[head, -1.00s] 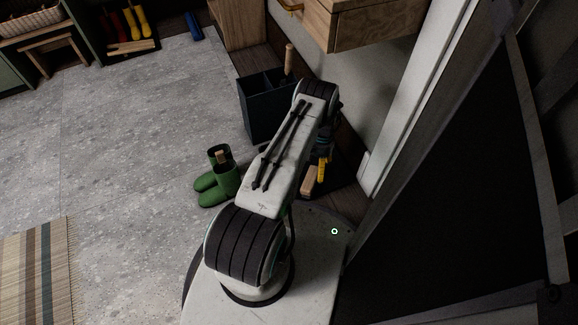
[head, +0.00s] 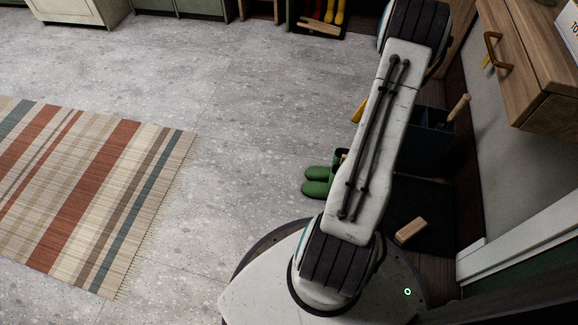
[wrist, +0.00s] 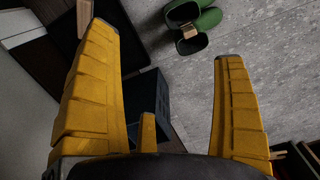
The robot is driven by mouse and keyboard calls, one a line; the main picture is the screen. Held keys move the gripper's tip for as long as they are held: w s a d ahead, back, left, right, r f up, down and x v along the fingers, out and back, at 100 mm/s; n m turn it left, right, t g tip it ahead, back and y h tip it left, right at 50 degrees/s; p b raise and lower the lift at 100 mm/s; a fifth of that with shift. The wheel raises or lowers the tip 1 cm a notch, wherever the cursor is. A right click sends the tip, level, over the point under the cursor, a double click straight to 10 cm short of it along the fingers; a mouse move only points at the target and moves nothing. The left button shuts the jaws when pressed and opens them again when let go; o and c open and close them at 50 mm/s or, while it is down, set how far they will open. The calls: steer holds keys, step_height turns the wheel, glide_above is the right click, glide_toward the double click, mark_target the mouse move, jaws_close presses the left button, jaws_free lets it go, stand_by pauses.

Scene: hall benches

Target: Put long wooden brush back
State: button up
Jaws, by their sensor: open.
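A wooden block like a brush (head: 410,230) lies on a dark mat beside my base in the head view. A wooden piece at the top left of the wrist view (wrist: 84,16) may be the same one. A wooden handle (head: 459,107) sticks up from a dark blue bin (head: 428,145). I cannot tell for certain which is the long wooden brush. My gripper (wrist: 165,42) is open, its yellow fingers wide apart with nothing between them. In the head view one yellow finger shows left of my arm; the rest is hidden.
Green boots (head: 318,182) stand on the floor left of the mat (head: 436,205); a wooden piece shows at one boot. A wooden drawer unit (head: 530,75) overhangs at the right. A striped rug (head: 90,190) lies left. The grey floor between is clear.

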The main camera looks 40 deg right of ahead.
steer(key=w+a+r+n+t+h, duration=0.1)
steer(key=w+a+r+n, duration=0.2)
steer(key=a+r, duration=0.65)
steer(key=w+a+r+n, duration=0.3)
steer(key=a+r, duration=0.3)
steer(key=a, duration=0.6)
steer(key=s+a+r+n, duration=0.1)
steer(key=s+a+n, duration=0.2)
steer(key=s+a, duration=0.2)
steer(key=s+a+r+n+t, duration=0.1)
steer(key=s+a, duration=0.5)
steer(key=a, duration=0.6)
steer(key=shift+s+a+r+n+t, duration=0.2)
steer(key=shift+s+r+n+t, duration=0.1)
steer(key=shift+r+n, duration=0.55)
